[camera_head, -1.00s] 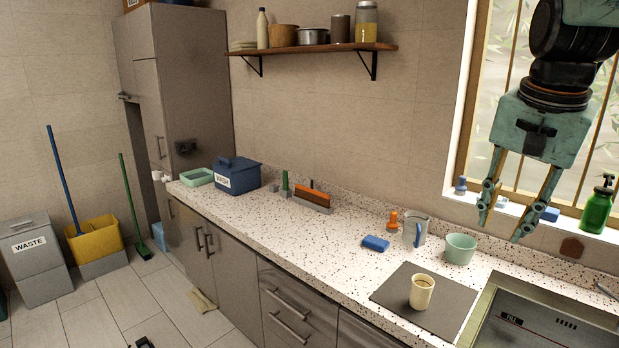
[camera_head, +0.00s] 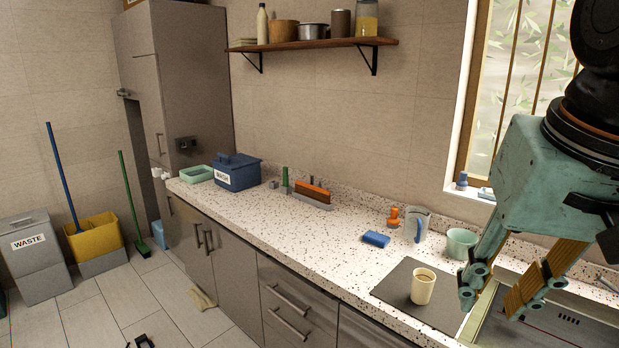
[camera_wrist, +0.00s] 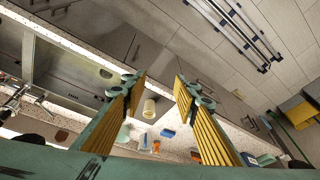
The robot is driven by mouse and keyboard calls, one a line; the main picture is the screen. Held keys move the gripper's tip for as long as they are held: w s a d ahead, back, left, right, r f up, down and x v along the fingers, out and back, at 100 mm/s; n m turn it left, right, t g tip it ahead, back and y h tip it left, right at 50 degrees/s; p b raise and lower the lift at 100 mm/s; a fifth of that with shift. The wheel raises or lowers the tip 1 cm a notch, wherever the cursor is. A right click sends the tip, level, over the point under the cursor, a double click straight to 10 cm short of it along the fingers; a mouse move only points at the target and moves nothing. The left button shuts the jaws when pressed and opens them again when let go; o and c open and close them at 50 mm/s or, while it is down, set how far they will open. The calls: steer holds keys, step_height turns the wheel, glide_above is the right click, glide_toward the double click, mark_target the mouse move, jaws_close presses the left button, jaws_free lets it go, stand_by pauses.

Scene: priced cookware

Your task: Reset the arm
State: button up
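My gripper (camera_head: 492,300) is at the right side of the head view, in front of the sink, with its fingers pointing down. Its two fingers are spread apart with nothing between them. In the wrist view my gripper (camera_wrist: 160,88) is also open, its ribbed yellow finger pads well apart. A cream cup (camera_head: 422,286) with brownish contents stands upright on a dark grey mat (camera_head: 397,285), to the left of my gripper and apart from it. The cup also shows in the wrist view (camera_wrist: 149,108), beyond the fingertips.
A blue box (camera_head: 237,172) stands at the counter's far left. The counter (camera_head: 310,235) is clear along its middle front.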

steer(key=s+a+f+n+b, duration=0.1)
steer(key=s+a+f+n, duration=0.2)
steer(key=s, duration=0.5)
steer(key=shift+s+f, duration=0.3)
steer(key=shift+f, duration=0.35)
steer(key=shift+a, duration=0.2)
stand_by(0.5)
steer(key=shift+d+r+p, duration=0.1)
steer(key=shift+r+p, duration=1.1)
stand_by(0.3)
steer(key=shift+f+b, duration=1.2)
steer(key=shift+f, duration=0.05)
stand_by(0.4)
